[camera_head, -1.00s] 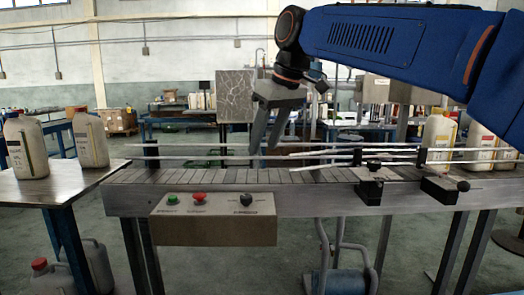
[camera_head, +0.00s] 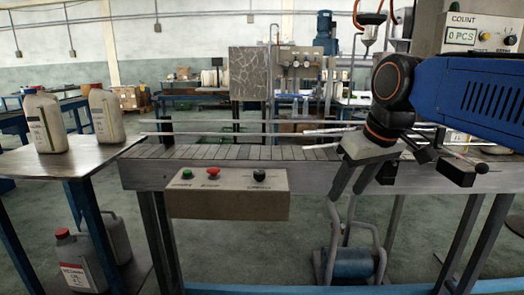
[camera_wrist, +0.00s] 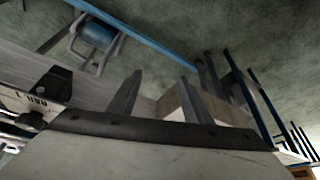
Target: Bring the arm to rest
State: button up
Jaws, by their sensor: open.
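My gripper (camera_head: 350,187) is in front of the conveyor's right half in the head view, pointing down, with its two fingers apart and nothing between them. My blue arm comes in from the right edge. In the wrist view my gripper (camera_wrist: 160,92) shows both fingers spread, with the conveyor's side and the floor beyond them.
The conveyor (camera_head: 150,178) runs across the middle, with a control box (camera_head: 228,206) on its front. Two jugs (camera_head: 106,115) stand on the left table (camera_head: 75,160); more jugs (camera_head: 82,262) are below. A blue motor (camera_head: 350,265) sits under the conveyor. The floor in front is clear.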

jog(key=s+d+f+m, duration=0.1)
jog(key=s+d+f, duration=0.2)
jog(key=s+f, duration=0.2)
jog(key=s+d+f+m+h, duration=0.1)
jog(key=s+d+f, duration=0.2)
jog(key=f, duration=0.5)
jog(key=s+d+f+m, duration=0.2)
jog(key=s+d+f, duration=0.1)
jog(key=s+f, duration=0.3)
jog(key=shift+s+d+f+t+h, duration=0.25)
jog(key=shift+s+f+t+h, duration=0.1)
jog(key=shift+f, duration=0.3)
jog(key=shift+c, duration=0.6)
